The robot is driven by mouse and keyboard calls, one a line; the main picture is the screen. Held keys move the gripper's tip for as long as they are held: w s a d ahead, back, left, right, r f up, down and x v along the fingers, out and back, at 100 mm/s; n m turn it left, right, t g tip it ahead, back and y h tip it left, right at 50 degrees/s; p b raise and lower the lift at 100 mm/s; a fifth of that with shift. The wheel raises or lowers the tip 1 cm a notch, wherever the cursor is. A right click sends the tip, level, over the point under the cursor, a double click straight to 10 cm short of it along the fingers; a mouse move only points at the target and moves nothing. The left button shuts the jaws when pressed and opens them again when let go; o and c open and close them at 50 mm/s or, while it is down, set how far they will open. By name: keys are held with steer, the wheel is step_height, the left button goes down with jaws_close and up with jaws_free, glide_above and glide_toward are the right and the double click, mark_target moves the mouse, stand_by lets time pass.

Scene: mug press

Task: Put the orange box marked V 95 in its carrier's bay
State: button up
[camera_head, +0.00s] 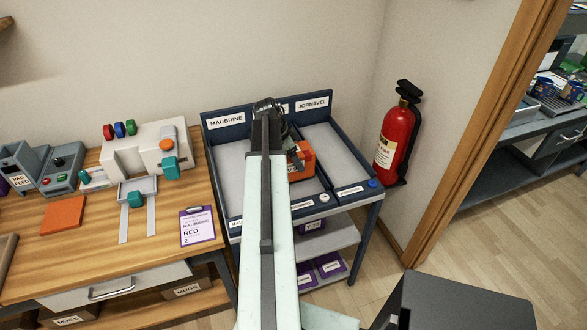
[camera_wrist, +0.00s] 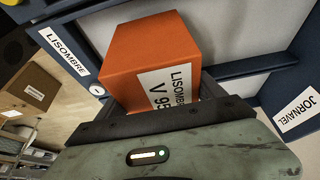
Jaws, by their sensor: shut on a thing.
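The orange box (camera_head: 302,163) is over the cart's middle part, next to the divider on the Jornavel side. In the wrist view the orange box (camera_wrist: 150,50) shows a white label reading LISOMBRE V 95. My gripper (camera_wrist: 165,98) is shut on it. The box's height above the bay floor cannot be told. The LISOMBRE label (camera_wrist: 64,50) is on a dark edge left of the box in the wrist view. My arm hides most of the middle bay in the head view. The Jornavel bay (camera_head: 333,155) is on the right, the Maubrine bay (camera_head: 230,170) on the left.
Dark raised walls and dividers edge the bays. A white knob (camera_head: 323,198) and a blue knob (camera_head: 373,183) sit on the cart's front edge. A red extinguisher (camera_head: 397,140) hangs close on the right. A wooden workbench (camera_head: 95,240) stands on the left.

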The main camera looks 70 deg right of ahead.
step_height(320, 180, down, 3)
steer(key=shift+f+b, duration=0.2)
steer(key=shift+b, duration=0.9)
steer(key=shift+r, duration=0.25)
steer(key=shift+f, duration=0.2)
steer(key=o, duration=1.7)
steer(key=shift+r, duration=0.15)
steer(key=shift+r+p, duration=0.35)
steer(key=shift+p, duration=0.2)
steer(key=p+v, duration=1)
steer(key=v, duration=0.1)
steer(key=shift+a+r+p, duration=0.1)
steer(key=shift+r+p, duration=0.25)
steer(key=shift+p, duration=0.05)
steer(key=shift+f, duration=0.15)
